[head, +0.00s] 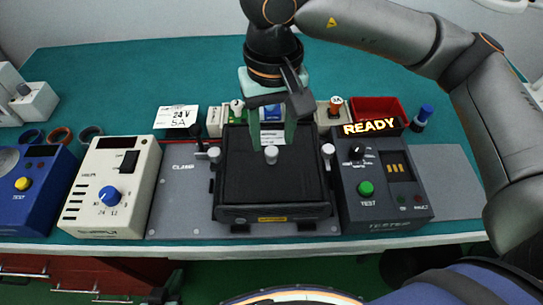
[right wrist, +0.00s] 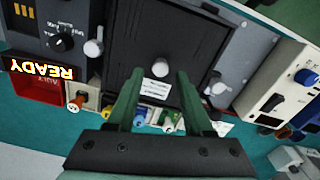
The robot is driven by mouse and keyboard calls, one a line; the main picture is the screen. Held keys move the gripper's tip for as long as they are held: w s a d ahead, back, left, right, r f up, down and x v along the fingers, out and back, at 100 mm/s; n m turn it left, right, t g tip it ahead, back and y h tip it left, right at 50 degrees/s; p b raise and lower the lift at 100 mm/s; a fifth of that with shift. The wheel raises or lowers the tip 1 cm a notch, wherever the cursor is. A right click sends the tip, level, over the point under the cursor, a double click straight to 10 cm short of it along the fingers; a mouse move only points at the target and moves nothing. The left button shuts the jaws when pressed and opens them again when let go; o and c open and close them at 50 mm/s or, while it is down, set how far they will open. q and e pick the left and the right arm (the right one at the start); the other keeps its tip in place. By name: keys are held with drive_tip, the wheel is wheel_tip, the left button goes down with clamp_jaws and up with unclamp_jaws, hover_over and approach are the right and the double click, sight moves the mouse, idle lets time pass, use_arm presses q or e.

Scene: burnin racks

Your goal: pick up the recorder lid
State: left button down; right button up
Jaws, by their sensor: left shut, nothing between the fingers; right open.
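The recorder lid (head: 245,180) is a flat black cover with a pale knob (head: 271,155) in its middle, on the black recorder (head: 270,212) at the centre of the table. In the right wrist view the lid (right wrist: 175,35) and knob (right wrist: 160,67) lie just past my fingertips. My right gripper (head: 272,138) is open above the lid's far half, its green fingers spread to either side of the knob's line; it also shows in the right wrist view (right wrist: 158,90). Contact with the knob is not visible. My left gripper (head: 168,287) is mostly cut off low at the bottom left, shut and empty.
Clamp knobs (head: 214,154) (head: 328,151) flank the recorder. A cream power supply (head: 110,190) stands left, a dark tester (head: 383,185) reading READY stands close at right. A red bin (head: 378,107) and small connectors sit behind. The green table top (head: 130,75) at the back left is clear.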

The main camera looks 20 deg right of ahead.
sight(272, 151)
wheel_tip(272, 151, down, 4)
drive_tip(key=shift+f, duration=0.2)
drive_tip(key=shift+w, duration=0.1)
drive_tip(key=shift+c, duration=0.3)
clamp_jaws()
